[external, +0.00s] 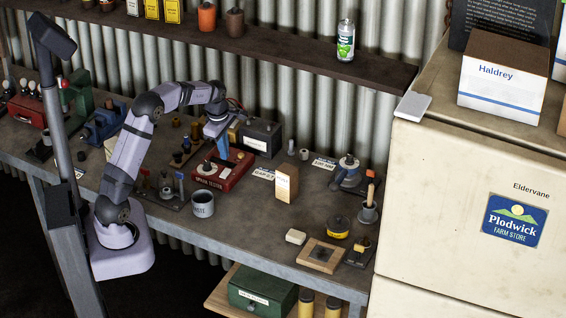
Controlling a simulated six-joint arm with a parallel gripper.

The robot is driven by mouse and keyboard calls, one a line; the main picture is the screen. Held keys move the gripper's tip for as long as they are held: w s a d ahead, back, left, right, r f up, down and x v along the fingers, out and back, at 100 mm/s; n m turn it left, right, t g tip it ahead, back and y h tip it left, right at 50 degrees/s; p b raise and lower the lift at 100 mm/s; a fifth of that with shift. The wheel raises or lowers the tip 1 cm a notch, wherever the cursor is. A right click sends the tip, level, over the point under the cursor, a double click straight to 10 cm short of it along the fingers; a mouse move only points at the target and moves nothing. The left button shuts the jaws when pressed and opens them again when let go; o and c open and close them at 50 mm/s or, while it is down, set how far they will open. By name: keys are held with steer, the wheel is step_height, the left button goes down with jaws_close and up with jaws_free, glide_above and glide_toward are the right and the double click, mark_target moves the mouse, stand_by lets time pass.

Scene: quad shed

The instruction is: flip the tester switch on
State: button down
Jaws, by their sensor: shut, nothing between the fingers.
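The tester is a red box (216,176) with pale lettering on its front, standing on the workbench in the middle left of the external view. A round dark fitting with a pale top sits on its left part. My gripper (224,152) points down over the tester's back part, with a narrow blue piece at its lower end. It is shut and I see nothing held in it. The tip is close to the top of the tester, but I cannot tell whether it touches. The switch and its position cannot be made out; the gripper may hide it.
A black battery-like box (262,138) stands just behind the tester. A rack of small tools (165,190) is at left. A shelf (300,52) runs above the bench.

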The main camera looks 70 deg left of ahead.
mark_target(228, 170)
steer(key=f, duration=0.2)
steer(key=f+p, duration=0.2)
steer(key=f, duration=0.1)
steer(key=shift+w+a+f, duration=0.25)
steer(key=shift+a+f, duration=0.05)
steer(key=shift+f, duration=0.05)
steer(key=shift+w+a+f+b, duration=0.1)
steer(key=shift+f+b, duration=0.25)
steer(key=shift+f, duration=0.05)
steer(key=shift+r, duration=0.2)
steer(key=shift+f, duration=0.1)
